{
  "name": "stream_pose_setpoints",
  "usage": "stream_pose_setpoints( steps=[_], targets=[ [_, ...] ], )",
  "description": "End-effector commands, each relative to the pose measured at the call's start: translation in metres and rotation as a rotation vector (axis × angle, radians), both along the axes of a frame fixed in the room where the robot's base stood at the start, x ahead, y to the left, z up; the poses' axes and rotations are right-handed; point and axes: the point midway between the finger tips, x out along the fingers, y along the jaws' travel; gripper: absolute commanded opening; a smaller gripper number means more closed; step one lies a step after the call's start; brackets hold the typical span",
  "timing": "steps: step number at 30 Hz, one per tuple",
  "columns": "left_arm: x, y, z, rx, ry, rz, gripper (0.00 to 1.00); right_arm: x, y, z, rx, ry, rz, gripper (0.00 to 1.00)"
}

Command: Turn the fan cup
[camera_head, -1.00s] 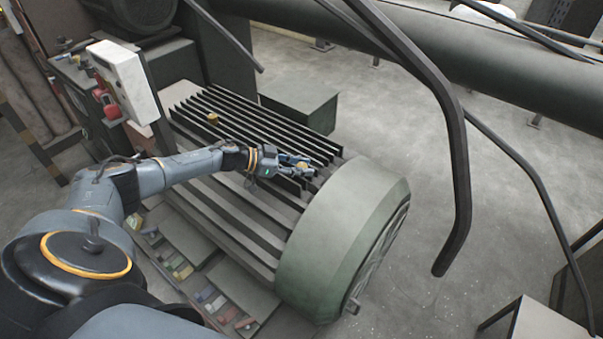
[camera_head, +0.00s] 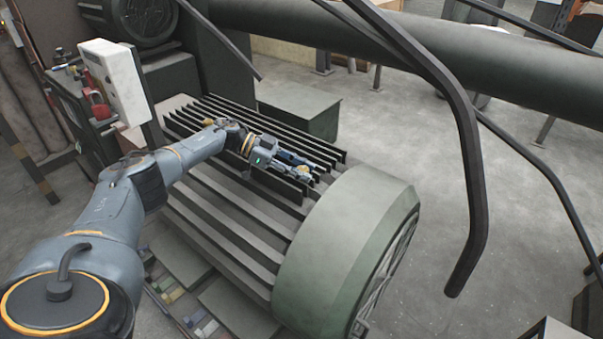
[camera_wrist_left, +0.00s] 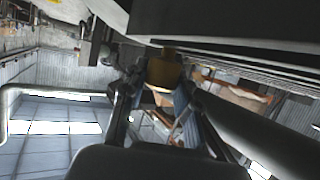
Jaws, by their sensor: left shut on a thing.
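The fan cup is a small brass-yellow piece on the ribbed motor housing near its green end cover (camera_head: 335,240). My left gripper (camera_head: 304,171) lies low over the dark fins (camera_head: 215,215) beside that cover, with its fingers shut on the cup. In the left wrist view the fan cup (camera_wrist_left: 164,72) shows as a yellow block between the two fingers. In the head view the fingers mostly hide it. My right gripper is not in view.
Another small brass piece (camera_head: 208,122) sits on the fins beside my left forearm. A white control box (camera_head: 115,80) stands at the left. A dark bent bar (camera_head: 465,150) hangs in front at the right. Open floor (camera_head: 520,220) lies beyond the cover.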

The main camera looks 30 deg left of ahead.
Motion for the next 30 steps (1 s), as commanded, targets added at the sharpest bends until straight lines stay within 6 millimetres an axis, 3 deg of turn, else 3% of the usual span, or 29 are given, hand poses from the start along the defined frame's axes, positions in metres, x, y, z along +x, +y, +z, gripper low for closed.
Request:
stream_pose_setpoints(
  steps=[8, 9, 12, 23, 30],
  targets=[
    [0.000, -0.001, 0.000, 0.001, 0.001, -0.002, 0.00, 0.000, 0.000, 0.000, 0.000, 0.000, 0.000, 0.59],
    [0.000, -0.001, 0.000, 0.000, 0.000, -0.001, 0.32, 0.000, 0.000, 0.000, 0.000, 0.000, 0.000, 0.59],
    [0.000, -0.001, 0.000, 0.000, 0.001, -0.002, 0.52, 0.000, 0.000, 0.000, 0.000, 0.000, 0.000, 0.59],
    [-0.001, 0.002, 0.001, 0.000, 0.000, 0.000, 0.54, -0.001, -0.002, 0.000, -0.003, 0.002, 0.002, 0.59],
    [-0.012, 0.033, 0.015, 0.001, -0.002, 0.003, 0.54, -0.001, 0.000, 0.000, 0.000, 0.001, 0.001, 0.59]
  ],
)
